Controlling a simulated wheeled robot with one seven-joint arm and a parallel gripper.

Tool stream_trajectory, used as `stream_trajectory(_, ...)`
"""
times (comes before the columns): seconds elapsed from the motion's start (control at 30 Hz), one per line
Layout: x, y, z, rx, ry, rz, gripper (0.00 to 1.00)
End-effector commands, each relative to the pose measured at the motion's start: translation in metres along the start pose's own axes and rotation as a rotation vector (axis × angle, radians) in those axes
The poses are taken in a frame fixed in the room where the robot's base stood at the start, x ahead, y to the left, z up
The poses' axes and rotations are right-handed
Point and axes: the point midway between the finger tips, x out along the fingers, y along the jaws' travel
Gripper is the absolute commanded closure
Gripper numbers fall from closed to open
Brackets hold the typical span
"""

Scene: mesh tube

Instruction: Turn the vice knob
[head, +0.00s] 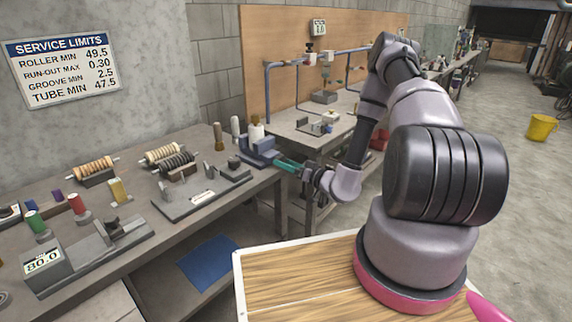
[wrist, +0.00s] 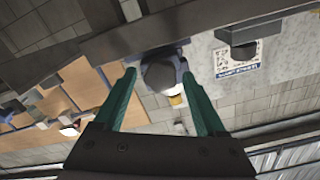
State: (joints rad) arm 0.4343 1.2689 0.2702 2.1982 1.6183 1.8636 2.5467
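The blue vice (head: 257,150) stands at the right end of the near workbench, with a pale cylinder standing up at it. In the wrist view its dark grey round knob (wrist: 159,76) faces me, with a little of the blue vice body (wrist: 180,66) behind it. My gripper (head: 279,162) has teal fingers and points left at the vice's front. In the wrist view my gripper (wrist: 158,74) is open, with the knob appearing between its two fingertips and a gap on either side. I cannot tell whether the fingertips reach around the knob or stop short. The knob is hard to make out in the head view.
The workbench (head: 150,225) holds rollers on stands, a grey plate with fixtures (head: 203,196), coloured spools and a gauge reading 80.0 (head: 42,262). A second bench (head: 300,135) with blue pipework stands behind my arm. A blue mat (head: 208,260) lies on the lower shelf.

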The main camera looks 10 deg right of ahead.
Motion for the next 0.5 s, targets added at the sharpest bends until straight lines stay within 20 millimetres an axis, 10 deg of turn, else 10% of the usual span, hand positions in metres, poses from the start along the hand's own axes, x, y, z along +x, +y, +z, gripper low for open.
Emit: stream_trajectory(0.5, -0.019, 0.001, -0.001, 0.0, 0.002, 0.001, 0.19)
